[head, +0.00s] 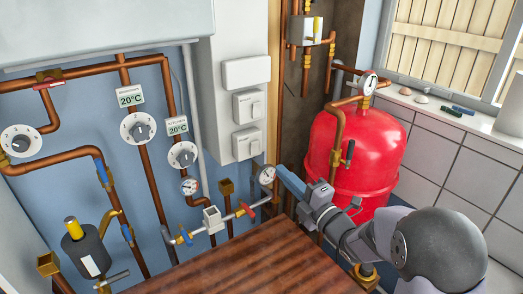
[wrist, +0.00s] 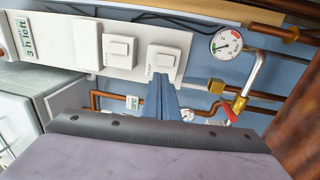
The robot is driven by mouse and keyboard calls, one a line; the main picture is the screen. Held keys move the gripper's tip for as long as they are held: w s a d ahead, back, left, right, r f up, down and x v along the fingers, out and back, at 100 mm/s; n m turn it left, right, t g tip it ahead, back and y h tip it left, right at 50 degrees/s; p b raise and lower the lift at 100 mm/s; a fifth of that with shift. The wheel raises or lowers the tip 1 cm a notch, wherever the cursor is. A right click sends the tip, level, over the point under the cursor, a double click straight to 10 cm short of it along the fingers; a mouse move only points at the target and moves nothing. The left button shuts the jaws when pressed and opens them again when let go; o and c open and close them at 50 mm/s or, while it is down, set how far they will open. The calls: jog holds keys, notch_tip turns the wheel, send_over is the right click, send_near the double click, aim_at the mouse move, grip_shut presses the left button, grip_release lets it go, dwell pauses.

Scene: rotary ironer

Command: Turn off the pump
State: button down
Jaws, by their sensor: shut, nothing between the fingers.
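A white panel on the wall carries two rocker switches, an upper switch (head: 248,105) and a lower switch (head: 247,142). In the wrist view they show as the left switch (wrist: 119,48) and the right switch (wrist: 164,59). Small labels beside them are too small to read, so I cannot tell which one is the pump's. My gripper (head: 282,170) is shut and empty, its blue fingers to the lower right of the lower switch. In the wrist view its fingertips (wrist: 161,78) appear just below the right switch; contact cannot be told.
A red tank (head: 365,155) stands right of my gripper. A pressure gauge (head: 267,175) and a red-handled valve (head: 246,210) sit close to the fingers; the gauge also shows in the wrist view (wrist: 227,43). Copper pipes and dials fill the left wall. A wooden surface (head: 245,265) lies below.

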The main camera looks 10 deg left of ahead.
jog(key=p, duration=0.4)
send_near(255, 145)
jog(key=x, duration=0.5)
jog(key=shift+s, duration=0.1)
jog(key=shift+p+x, duration=0.3)
jog(key=shift+x, duration=0.45)
jog(key=shift+f, duration=0.1)
jog(key=shift+a+f+b, duration=0.1)
jog(key=shift+b, duration=0.5)
jog(key=shift+r, duration=0.35)
jog(key=shift+f, duration=0.1)
jog(key=s+d+r+b, duration=0.1)
jog(key=s+d+b, duration=0.4)
jog(key=s+d, duration=0.4)
jog(key=shift+s+d+r, duration=0.25)
jog(key=shift+d+r, duration=0.1)
jog(key=shift+d, duration=0.1)
